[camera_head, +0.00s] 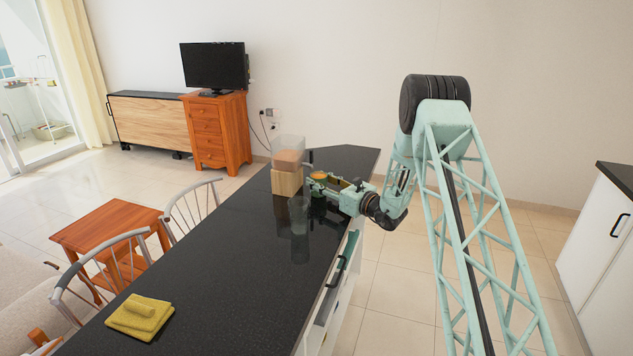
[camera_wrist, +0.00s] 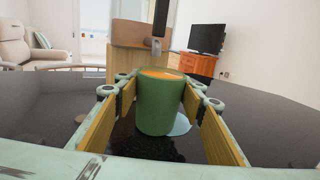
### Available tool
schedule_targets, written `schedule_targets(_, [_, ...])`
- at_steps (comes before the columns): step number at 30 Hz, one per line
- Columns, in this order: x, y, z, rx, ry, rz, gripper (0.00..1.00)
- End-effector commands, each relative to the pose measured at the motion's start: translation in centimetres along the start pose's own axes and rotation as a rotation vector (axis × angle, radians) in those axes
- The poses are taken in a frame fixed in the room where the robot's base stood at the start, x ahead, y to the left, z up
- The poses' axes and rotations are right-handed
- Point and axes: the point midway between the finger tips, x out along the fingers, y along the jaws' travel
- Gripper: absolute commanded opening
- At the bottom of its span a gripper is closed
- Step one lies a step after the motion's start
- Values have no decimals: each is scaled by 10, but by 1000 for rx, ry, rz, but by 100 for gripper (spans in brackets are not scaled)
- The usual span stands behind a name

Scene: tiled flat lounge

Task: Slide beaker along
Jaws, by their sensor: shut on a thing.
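The beaker looks like a green cup (camera_wrist: 160,108) with an orange content at its top. It stands upright on the dark counter, between the two wood-coloured pads of my gripper (camera_wrist: 163,100) in the wrist view. My gripper is shut on it, low over the counter. In the head view my gripper (camera_head: 330,187) reaches in from the right, and only the orange top of the cup (camera_head: 318,175) shows clearly. A pale, glossy patch (camera_wrist: 182,125) lies on the counter beside the cup's base; I cannot tell what it is.
A wooden block (camera_head: 287,182) with a clear container (camera_head: 289,143) above stands just left of the gripper. A folded yellow cloth (camera_head: 140,316) lies at the near end. The dark counter (camera_head: 220,255) is bare between. Chairs (camera_head: 192,205) line its left side.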

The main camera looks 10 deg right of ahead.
Motion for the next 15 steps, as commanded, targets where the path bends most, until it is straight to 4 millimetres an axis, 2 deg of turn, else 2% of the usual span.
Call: schedule_targets(15, [-14, -7, 0, 0, -1, 0, 23])
